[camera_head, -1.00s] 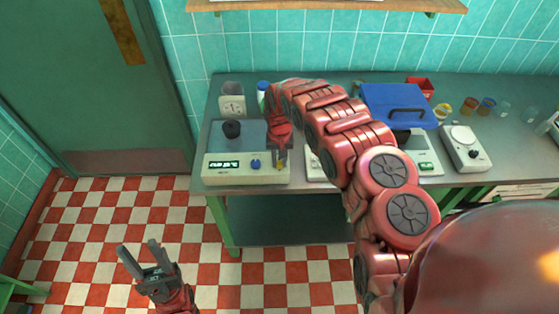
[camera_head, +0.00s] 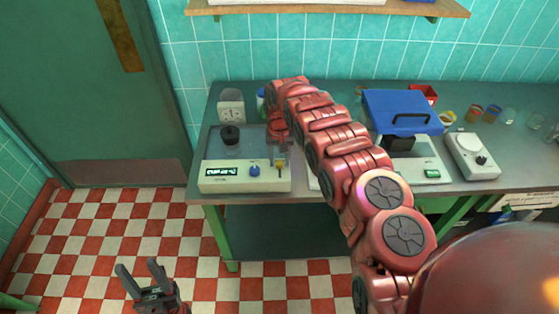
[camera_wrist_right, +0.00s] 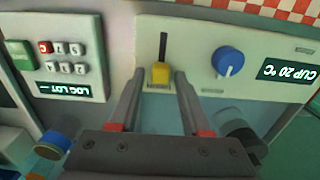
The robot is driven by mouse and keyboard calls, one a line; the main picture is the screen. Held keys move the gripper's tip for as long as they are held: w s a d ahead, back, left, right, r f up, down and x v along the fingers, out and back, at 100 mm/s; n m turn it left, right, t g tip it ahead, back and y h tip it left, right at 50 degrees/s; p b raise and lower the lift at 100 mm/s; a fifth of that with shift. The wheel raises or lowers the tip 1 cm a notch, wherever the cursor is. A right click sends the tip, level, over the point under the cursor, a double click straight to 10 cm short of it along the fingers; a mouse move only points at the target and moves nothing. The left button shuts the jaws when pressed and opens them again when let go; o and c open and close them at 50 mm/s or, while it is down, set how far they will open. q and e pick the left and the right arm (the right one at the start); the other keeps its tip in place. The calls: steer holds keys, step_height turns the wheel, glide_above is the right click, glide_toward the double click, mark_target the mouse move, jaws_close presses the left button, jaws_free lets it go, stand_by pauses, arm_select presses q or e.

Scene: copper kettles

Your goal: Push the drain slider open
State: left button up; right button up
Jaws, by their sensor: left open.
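The drain slider is a small yellow knob (camera_wrist_right: 160,74) at one end of a dark vertical slot on the pale front panel of a bench device (camera_head: 215,182). In the head view the yellow knob (camera_head: 280,163) shows just below my right gripper (camera_head: 279,151). In the right wrist view my right gripper (camera_wrist_right: 158,80) is open, its two fingers apart with the knob between their tips. No contact between fingers and knob is clear. My left gripper (camera_head: 141,272) is open and empty, low over the floor, away from the bench.
A blue dial (camera_wrist_right: 229,62) and a lit display (camera_wrist_right: 287,70) share the panel. A keypad unit (camera_wrist_right: 66,60) stands beside it.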

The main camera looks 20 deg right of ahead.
steer(key=shift+o, duration=0.4)
steer(key=shift+r, duration=0.45)
step_height(320, 180, up, 4)
steer(key=shift+w+b, duration=0.1)
steer(key=shift+b, duration=1)
step_height(320, 180, up, 6)
steer(key=p, duration=0.1)
step_height(320, 180, up, 6)
steer(key=b, duration=0.1)
glide_above(279, 161)
steer(key=shift+d+r, duration=0.1)
steer(key=shift+r, duration=0.1)
steer(key=shift+s+f, duration=0.1)
steer(key=shift+s, duration=0.1)
